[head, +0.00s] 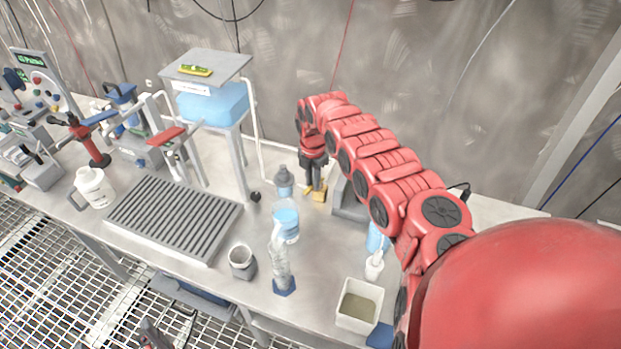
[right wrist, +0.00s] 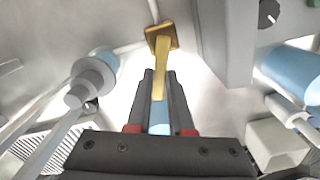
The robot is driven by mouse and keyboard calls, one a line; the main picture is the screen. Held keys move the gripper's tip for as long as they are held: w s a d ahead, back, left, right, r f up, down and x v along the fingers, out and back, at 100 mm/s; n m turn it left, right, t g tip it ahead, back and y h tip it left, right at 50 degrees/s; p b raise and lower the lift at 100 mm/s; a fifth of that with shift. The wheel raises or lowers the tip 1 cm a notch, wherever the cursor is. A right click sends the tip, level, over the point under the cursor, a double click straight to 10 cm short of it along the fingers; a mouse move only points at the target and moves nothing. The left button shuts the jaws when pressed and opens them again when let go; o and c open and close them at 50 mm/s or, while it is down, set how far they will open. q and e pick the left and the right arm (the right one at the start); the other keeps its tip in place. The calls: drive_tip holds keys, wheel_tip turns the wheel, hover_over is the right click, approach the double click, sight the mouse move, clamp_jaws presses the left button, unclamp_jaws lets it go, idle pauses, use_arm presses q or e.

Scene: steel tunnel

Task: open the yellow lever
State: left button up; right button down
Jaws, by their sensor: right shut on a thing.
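The yellow lever (head: 320,195) is low on the steel bench, near the back wall, right of the grey-capped bottle. In the right wrist view the yellow lever (right wrist: 160,80) runs down from a square yellow plate, with a light blue part at its near end. My right gripper (head: 313,185) points down at it. In the right wrist view the right gripper (right wrist: 160,76) has its dark fingers closed on either side of the lever. A dark and red piece at the bottom edge of the head view appears to be my left gripper (head: 155,337); its fingers are unclear.
A bottle (head: 286,220), a clear bottle (head: 280,262), a grey cup (head: 242,262) and a white container (head: 358,305) stand on the bench in front. A grey block (head: 348,204) is close on the right. A ribbed drain tray (head: 172,218) is left.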

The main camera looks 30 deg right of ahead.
drive_tip(key=shift+s+d+n+b, duration=0.2)
drive_tip(key=shift+s+n, duration=0.1)
drive_tip(key=shift+n, duration=0.75)
drive_tip(key=shift+s+d+n+b, duration=0.2)
drive_tip(key=shift+s+n, duration=0.1)
drive_tip(key=shift+n, duration=0.75)
drive_tip(key=c, duration=0.8)
unclamp_jaws()
wheel_tip(320, 180, up, 17)
drive_tip(key=b, duration=0.4)
drive_tip(key=shift+r, duration=0.2)
